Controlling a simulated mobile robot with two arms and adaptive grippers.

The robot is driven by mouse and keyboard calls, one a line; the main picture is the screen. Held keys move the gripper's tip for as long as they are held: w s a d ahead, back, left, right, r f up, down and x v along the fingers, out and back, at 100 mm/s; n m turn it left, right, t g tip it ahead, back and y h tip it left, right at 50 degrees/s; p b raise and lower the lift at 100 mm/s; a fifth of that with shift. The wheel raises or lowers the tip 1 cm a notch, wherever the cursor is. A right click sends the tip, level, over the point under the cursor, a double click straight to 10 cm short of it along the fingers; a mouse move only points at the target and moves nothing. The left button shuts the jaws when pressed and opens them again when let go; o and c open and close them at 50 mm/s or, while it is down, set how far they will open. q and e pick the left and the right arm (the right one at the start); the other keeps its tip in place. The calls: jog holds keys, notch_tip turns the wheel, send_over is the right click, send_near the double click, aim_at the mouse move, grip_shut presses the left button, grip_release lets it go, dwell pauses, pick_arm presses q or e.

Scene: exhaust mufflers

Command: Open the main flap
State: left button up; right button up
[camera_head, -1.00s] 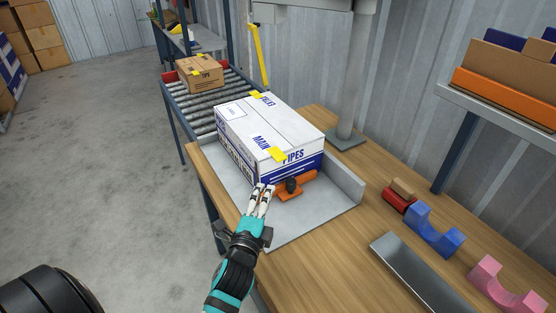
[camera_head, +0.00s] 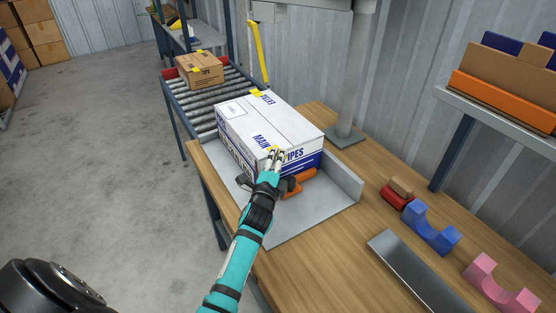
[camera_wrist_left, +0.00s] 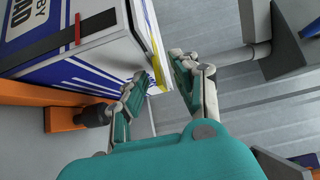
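The white carton (camera_head: 262,125) with blue "MAIN" and "PIPES" lettering sits in the grey metal tray (camera_head: 325,212); its top is closed. A yellow tab (camera_wrist_left: 155,60) stands at the carton's edge in the left wrist view. My left gripper (camera_head: 273,158) is at the near top edge of the carton, over the tab's place, and hides most of the tab in the head view. In the left wrist view its fingers (camera_wrist_left: 160,72) are apart, with the tab between them; no firm grasp shows. My right gripper is not in view.
An orange clamp-like part (camera_head: 300,183) with a black knob stands against the carton's near side. A smaller brown carton (camera_head: 201,71) is on the roller conveyor (camera_head: 208,98) behind. Blue (camera_head: 432,232) and pink (camera_head: 500,290) cradles and a metal tray (camera_head: 412,272) lie right on the wooden bench.

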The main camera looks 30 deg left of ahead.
pick_arm(q)
grip_shut()
dwell(0.3)
